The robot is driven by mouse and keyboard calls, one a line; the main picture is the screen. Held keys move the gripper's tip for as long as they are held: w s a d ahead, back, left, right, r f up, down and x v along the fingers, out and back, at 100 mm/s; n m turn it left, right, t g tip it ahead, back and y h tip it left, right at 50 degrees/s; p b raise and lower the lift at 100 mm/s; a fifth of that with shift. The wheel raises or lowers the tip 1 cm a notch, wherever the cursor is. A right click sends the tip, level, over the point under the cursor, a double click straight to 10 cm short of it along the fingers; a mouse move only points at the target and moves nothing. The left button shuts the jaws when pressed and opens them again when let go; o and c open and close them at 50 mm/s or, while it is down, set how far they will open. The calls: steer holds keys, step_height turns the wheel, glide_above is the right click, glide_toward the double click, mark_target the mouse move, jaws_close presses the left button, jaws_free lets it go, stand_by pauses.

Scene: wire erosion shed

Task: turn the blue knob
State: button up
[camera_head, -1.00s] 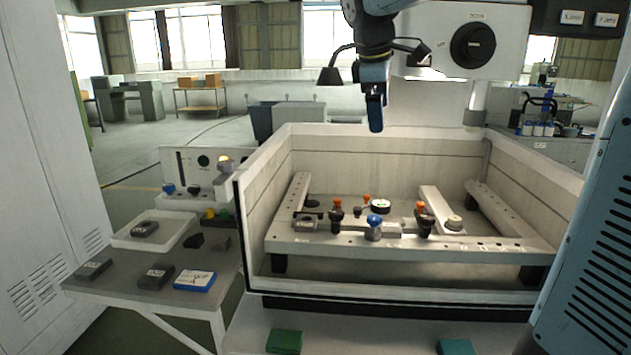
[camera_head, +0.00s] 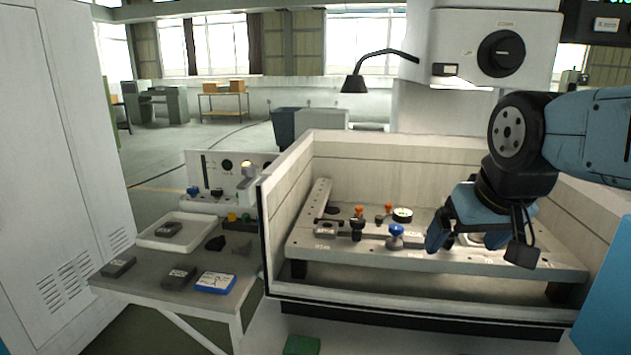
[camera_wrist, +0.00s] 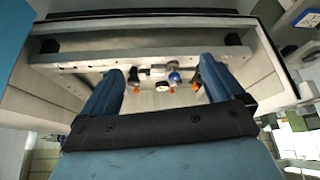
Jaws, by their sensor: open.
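A blue knob (camera_head: 396,231) stands upright on a grey base on the fixture rail in the machine's tub. It also shows in the wrist view (camera_wrist: 174,77), between my fingers in the picture. Another small blue knob (camera_head: 193,191) is on the control panel at the left, outside the tub. My gripper (camera_head: 466,240) hangs over the right part of the tub, to the right of the tub's blue knob and apart from it. Its two blue fingers are spread with nothing held, as the wrist view also shows (camera_wrist: 161,75).
Orange-topped clamps (camera_head: 358,212) and a round dial (camera_head: 402,214) stand close around the tub knob. The tub's walls (camera_head: 400,160) rise around the fixture. A side table (camera_head: 225,255) at the left holds a white tray (camera_head: 150,243) and dark blocks.

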steer(key=shift+w+d, duration=0.1)
steer(key=shift+c, duration=0.6)
steer(key=shift+m+g, duration=0.5)
steer(key=shift+m, duration=0.1)
steer(key=w, duration=0.1)
steer(key=w+r, duration=0.1)
steer(key=w, duration=0.1)
steer(key=w+r, duration=0.1)
steer(key=shift+w+d, duration=0.25)
steer(key=shift+d, duration=0.05)
steer(key=c, duration=0.4)
steer(key=shift+o, duration=0.2)
steer(key=m+g, duration=0.4)
steer(key=g, duration=0.1)
glide_above(396, 226)
step_height(396, 226, down, 14)
steer(key=shift+f, duration=0.15)
steer(key=shift+c, duration=0.2)
